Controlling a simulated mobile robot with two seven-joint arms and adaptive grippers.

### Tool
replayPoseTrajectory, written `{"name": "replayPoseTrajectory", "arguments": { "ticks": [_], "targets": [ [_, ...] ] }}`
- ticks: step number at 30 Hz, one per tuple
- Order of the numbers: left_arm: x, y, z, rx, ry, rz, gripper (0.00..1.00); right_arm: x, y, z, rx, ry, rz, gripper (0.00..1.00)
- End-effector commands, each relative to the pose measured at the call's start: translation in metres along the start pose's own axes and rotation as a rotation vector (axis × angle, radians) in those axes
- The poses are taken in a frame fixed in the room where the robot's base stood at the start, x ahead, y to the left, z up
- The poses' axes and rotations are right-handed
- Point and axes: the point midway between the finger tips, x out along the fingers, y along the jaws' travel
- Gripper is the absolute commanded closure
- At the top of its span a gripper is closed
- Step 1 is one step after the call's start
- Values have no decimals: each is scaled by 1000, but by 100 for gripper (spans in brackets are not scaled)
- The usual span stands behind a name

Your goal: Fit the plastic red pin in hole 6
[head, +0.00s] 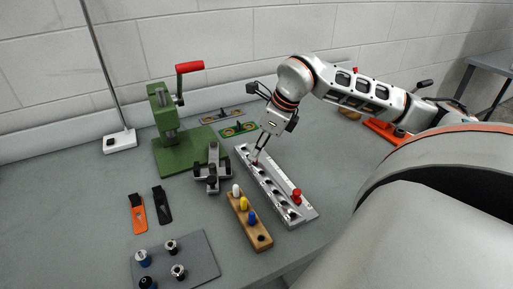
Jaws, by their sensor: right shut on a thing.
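A long grey metal block (268,196) with a row of holes lies on the bench. Another red knob-like piece (296,197) stands on the near right part of the block. A wooden rack (248,225) holds white, yellow and blue pins, with an empty hole at its near end. Hole numbers are too small to read. My left gripper is not in view.
A green press (172,140) with a red handle (189,67) stands behind left. A grey clamp-like fixture (212,172) sits close to the rack. A grey plate (195,262) with several round fittings lies at the front left. The bench right of the block is clear.

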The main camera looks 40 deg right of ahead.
Motion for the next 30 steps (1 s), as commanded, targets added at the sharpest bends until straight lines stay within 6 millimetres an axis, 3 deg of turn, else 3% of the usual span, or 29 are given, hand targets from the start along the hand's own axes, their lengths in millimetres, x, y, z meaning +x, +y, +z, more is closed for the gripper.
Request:
{"name": "replayPoseTrajectory", "arguments": {
  "ticks": [11,12,14,25,30],
  "targets": [
    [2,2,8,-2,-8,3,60,7,0,-3,1,2,0,100],
    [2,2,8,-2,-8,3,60,6,0,-3,1,1,0,85],
    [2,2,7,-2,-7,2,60,6,0,-3,0,1,0,70],
    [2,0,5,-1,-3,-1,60,4,0,-2,0,1,-1,70],
    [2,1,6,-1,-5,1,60,-13,-1,-3,-1,1,-4,70]
  ]
}}
